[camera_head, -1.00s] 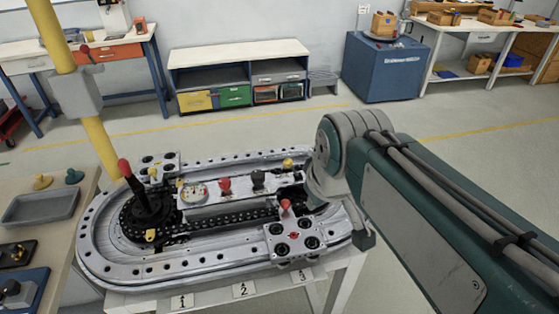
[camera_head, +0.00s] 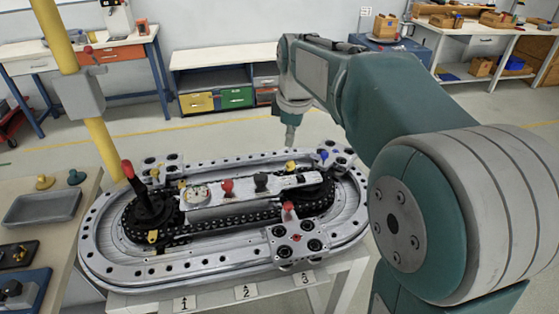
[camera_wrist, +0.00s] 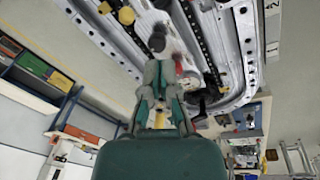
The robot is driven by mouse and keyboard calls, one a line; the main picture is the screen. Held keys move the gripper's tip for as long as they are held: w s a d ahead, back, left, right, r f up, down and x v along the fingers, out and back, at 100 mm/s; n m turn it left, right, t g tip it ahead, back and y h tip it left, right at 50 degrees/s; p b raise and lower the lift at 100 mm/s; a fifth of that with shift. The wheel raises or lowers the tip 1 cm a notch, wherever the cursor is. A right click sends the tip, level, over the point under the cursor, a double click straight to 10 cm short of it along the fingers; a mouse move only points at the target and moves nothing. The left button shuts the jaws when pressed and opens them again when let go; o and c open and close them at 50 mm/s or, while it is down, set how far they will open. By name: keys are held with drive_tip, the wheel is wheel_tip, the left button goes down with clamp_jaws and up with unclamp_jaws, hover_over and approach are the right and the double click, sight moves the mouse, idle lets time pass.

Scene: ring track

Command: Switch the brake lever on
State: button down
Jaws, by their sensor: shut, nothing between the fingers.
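A black lever with a red grip (camera_head: 128,170) leans left on a round black base at the left end of the silver ring track (camera_head: 110,255). On the central panel stand a red knob (camera_head: 227,187) and a black knob (camera_head: 261,181). No label shows which control is the brake lever. My gripper (camera_head: 290,140) points down near the track's back edge, its tips small in the head view. In the wrist view my gripper (camera_wrist: 158,68) is shut and empty, with a dark knob (camera_wrist: 157,42) just beyond its tips in the picture; contact cannot be told.
A yellow knob (camera_head: 291,167), a blue knob (camera_head: 323,156) and a small red knob (camera_head: 288,207) also stand on the track. A yellow post (camera_head: 103,150) rises at the left. A bench with a grey tray (camera_head: 42,207) is at the left edge. Open floor lies behind.

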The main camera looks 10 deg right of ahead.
drive_tip(key=w+f+n+g, duration=0.1)
drive_tip(key=w+f+n, duration=0.2)
drive_tip(key=w, duration=0.3)
drive_tip(key=shift+w+n, duration=0.3)
drive_tip(key=shift+w, duration=0.05)
drive_tip(key=shift+d+f, duration=0.1)
drive_tip(key=shift+f, duration=0.15)
drive_tip(key=f, duration=0.9)
drive_tip(key=shift+w+a+f, duration=0.2)
drive_tip(key=shift+w+f, duration=0.1)
drive_tip(key=shift+f, duration=0.1)
drive_tip(key=shift+d+r, duration=0.1)
drive_tip(key=shift+d, duration=0.05)
drive_tip(key=shift+d+r+y, duration=0.15)
drive_tip(key=shift+y, duration=0.25)
drive_tip(key=shift+d+r+y, duration=0.15)
drive_tip(key=shift+d+y, duration=0.1)
drive_tip(key=shift+y, duration=0.15)
